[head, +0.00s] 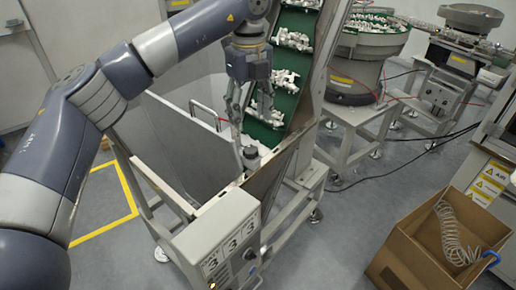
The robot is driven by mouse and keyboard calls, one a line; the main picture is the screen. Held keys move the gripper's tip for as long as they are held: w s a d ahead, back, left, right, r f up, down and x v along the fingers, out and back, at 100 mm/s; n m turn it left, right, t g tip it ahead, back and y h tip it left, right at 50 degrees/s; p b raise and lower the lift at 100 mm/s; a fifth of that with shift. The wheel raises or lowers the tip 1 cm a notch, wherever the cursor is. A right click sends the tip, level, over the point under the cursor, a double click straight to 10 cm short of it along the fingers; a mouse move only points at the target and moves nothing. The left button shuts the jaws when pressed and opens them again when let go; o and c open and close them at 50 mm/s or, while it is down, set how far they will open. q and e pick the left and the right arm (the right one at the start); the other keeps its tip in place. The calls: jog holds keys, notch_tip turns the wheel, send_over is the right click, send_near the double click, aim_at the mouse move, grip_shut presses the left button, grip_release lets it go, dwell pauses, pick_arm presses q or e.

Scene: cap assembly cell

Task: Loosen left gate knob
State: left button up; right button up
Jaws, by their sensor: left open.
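My left gripper (250,106) hangs pointing down in front of the green inclined conveyor, with its fingers apart and nothing seen between them. A small dark knob (251,153) stands on the rim of the grey hopper (180,140), just below the fingertips. The fingers look a little above the knob; whether they touch it I cannot tell. A second knob is not clearly seen. My right gripper is not in the view.
The green conveyor (294,40) carries white parts upward behind my gripper. A control box (219,240) marked with 3s sits at the hopper's front. A cardboard box (408,240) with a coiled hose stands at lower right. Bowl feeders (372,38) stand behind.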

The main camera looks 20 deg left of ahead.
aim_at(251, 149)
pick_arm(q)
notch_tip(251, 149, down, 9)
jog(key=shift+r+p, duration=0.15)
jog(key=shift+p, duration=0.7)
jog(key=shift+f, duration=0.75)
jog(key=c, duration=0.7)
jog(key=shift+s+a, duration=0.1)
jog(key=shift+c, duration=0.8)
jog(key=o, duration=0.7)
jog(key=shift+c, duration=0.2)
jog(key=shift+o, duration=1)
